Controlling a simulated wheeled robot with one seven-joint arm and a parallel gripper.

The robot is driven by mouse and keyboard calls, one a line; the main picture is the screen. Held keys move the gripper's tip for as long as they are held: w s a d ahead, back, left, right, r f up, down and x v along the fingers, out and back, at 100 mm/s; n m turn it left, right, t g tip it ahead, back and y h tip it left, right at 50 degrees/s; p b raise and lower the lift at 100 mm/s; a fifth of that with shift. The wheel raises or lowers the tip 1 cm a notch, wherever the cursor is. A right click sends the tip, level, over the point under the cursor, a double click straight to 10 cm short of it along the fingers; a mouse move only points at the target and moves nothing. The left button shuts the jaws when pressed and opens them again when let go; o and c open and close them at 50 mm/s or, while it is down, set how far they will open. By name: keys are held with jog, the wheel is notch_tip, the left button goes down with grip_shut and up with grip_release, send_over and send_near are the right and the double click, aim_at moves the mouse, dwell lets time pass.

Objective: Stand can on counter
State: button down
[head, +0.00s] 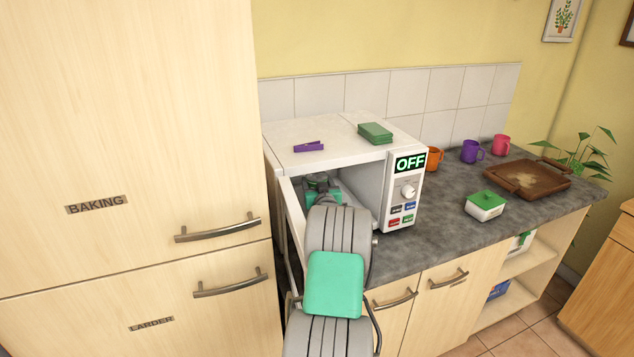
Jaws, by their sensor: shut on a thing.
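My arm reaches into the open white microwave (300,152) on the counter (440,235). My gripper (320,182) is inside the cavity, small and partly hidden by my own arm and the dim interior. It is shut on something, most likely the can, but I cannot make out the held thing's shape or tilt. No can shows on the counter or on top of the microwave.
The microwave door (291,214) stands open at left. A purple item (309,146) and green box (375,132) lie on top. Right are orange (433,160), purple (470,152) and pink (500,146) mugs, a green-lidded tub (485,206) and brown tray (527,177). Counter before the mugs is clear.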

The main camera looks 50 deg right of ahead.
jog(key=shift+b, duration=0.3)
jog(key=c, duration=0.7)
grip_release()
jog(key=shift+f, duration=0.1)
jog(key=o, duration=0.4)
jog(key=shift+a, duration=0.1)
jog(key=shift+r+p, duration=0.2)
jog(key=shift+p, duration=0.55)
